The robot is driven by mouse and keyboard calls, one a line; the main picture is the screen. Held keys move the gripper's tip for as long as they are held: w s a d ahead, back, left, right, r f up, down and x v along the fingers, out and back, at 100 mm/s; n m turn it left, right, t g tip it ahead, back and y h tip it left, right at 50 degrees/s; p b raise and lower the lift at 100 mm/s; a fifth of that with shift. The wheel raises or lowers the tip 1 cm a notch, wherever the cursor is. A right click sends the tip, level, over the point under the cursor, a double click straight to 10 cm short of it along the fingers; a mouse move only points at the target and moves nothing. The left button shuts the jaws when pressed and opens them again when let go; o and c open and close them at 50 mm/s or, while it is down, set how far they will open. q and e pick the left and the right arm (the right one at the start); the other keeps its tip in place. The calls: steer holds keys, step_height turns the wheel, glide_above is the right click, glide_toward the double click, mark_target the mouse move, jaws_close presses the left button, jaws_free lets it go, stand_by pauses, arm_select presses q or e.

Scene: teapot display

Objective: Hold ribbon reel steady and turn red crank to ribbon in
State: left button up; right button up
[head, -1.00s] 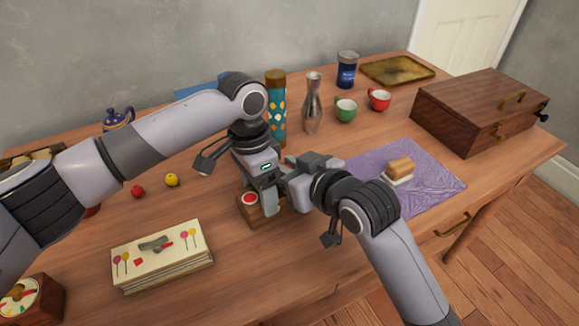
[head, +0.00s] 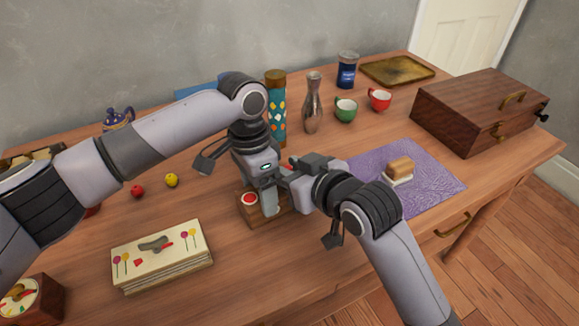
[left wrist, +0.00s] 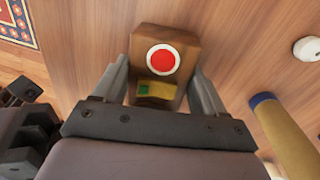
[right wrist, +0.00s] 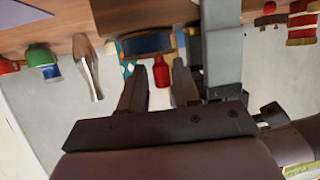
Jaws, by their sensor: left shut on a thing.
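The ribbon reel is a wooden block (head: 252,216) with a red and white disc on it, standing on the table. It also shows in the left wrist view (left wrist: 175,33), with the red disc and a yellow and green part. My left gripper (left wrist: 158,70) is shut on the reel, one finger on each side; it comes down from above in the head view (head: 268,200). The red crank (right wrist: 160,72) shows in the right wrist view. My right gripper (right wrist: 159,66) is open, with the red crank's handle between its fingers and gaps beside it. The head view mostly hides the crank.
A teal patterned cylinder (head: 276,100), a metal carafe (head: 312,105) and green (head: 345,110) and red (head: 380,99) cups stand behind the grippers. A purple cloth (head: 435,175) lies right. A decorated box (head: 165,265) is front left. The table's front middle is clear.

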steer(key=v, duration=0.7)
steer(key=shift+s+r, duration=0.2)
steer(key=shift+s, duration=0.15)
steer(key=shift+d, duration=0.1)
steer(key=w+a+r+n+y, duration=0.2)
steer(key=w+r+n+y, duration=0.35)
steer(key=n, duration=0.95)
steer(key=w+a+r+n+y, duration=0.2)
steer(key=w+r+n+y, duration=0.35)
steer(key=n, duration=0.95)
steer(key=s+d+f+n+g+h, duration=0.1)
steer(key=d+f+n+g+h, duration=0.1)
steer(key=d+f+n+g, duration=0.6)
steer(key=s+d+f+n+g+h, duration=0.1)
steer(key=d+n+g+h, duration=0.25)
steer(key=n+g, duration=0.6)
steer(key=a+f+n+t, duration=0.1)
steer(key=a, duration=0.2)
steer(key=s+a+f+t, duration=0.1)
steer(key=a+f, duration=0.1)
steer(key=a, duration=0.1)
steer(key=s+a+f+n+t, duration=0.1)
steer(key=a+f, duration=0.1)
steer(key=a, duration=0.2)
steer(key=shift+s+n+y, duration=0.15)
steer(key=shift+n+y, duration=0.1)
steer(key=shift+n, duration=0.1)
